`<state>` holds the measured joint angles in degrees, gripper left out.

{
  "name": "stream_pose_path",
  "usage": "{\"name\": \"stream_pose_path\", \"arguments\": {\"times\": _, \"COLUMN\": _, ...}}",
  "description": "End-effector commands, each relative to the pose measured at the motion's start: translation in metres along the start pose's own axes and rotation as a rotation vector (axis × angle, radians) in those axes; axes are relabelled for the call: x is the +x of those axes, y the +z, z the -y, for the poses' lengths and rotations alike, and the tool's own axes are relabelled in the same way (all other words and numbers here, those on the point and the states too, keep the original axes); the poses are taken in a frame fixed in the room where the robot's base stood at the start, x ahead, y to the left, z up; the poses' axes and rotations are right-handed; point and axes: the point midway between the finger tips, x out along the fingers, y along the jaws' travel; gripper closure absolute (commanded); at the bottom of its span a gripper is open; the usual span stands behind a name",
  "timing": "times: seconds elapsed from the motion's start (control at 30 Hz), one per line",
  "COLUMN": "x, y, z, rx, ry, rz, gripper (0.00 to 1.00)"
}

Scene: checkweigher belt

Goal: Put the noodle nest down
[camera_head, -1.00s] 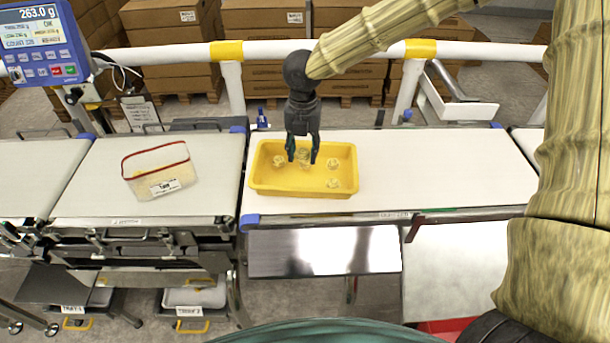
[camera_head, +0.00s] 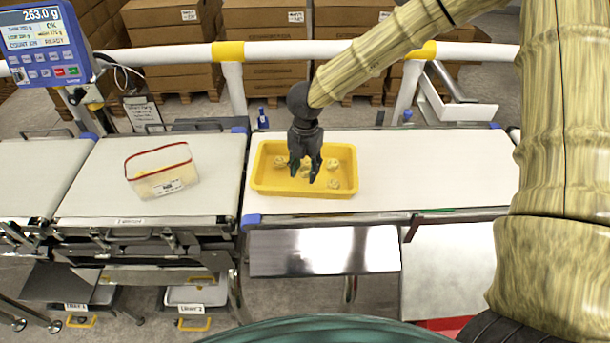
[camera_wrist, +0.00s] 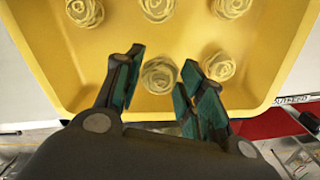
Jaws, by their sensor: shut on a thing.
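My gripper (camera_head: 304,176) is over the yellow tray (camera_head: 258,178), its fingers pointing down into it. In the wrist view, a pale yellow noodle nest (camera_wrist: 158,76) sits between the two fingertips (camera_wrist: 160,72), and my gripper is shut on it. Other similar nests lie on the tray floor: one (camera_wrist: 218,67) is close beside the right finger, and others (camera_wrist: 85,10) are in a row farther off. In the head view, nests show right of the fingers (camera_head: 333,164). I cannot tell whether the held nest touches the tray floor.
The tray stands on a white belt (camera_head: 430,165), with bare belt to its right. A clear bag with a red edge (camera_head: 162,172) lies on the left belt. A display (camera_head: 45,45) reads 263.0 g. A white rail (camera_head: 330,50) runs behind the belts.

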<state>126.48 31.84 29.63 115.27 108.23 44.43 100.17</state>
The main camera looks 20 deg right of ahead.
Motion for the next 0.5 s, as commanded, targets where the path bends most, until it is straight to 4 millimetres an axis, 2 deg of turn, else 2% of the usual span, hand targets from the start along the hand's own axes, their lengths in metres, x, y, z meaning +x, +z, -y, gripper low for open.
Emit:
{"name": "stream_pose_path", "arguments": {"times": 0.3, "x": 0.034, "y": -0.001, "z": 0.001, "rx": 0.000, "ry": -0.001, "rz": -0.001, "gripper": 0.75}}
{"name": "stream_pose_path", "arguments": {"times": 0.5, "x": 0.036, "y": 0.000, "z": 0.001, "rx": 0.000, "ry": 0.000, "rz": 0.000, "gripper": 0.75}}
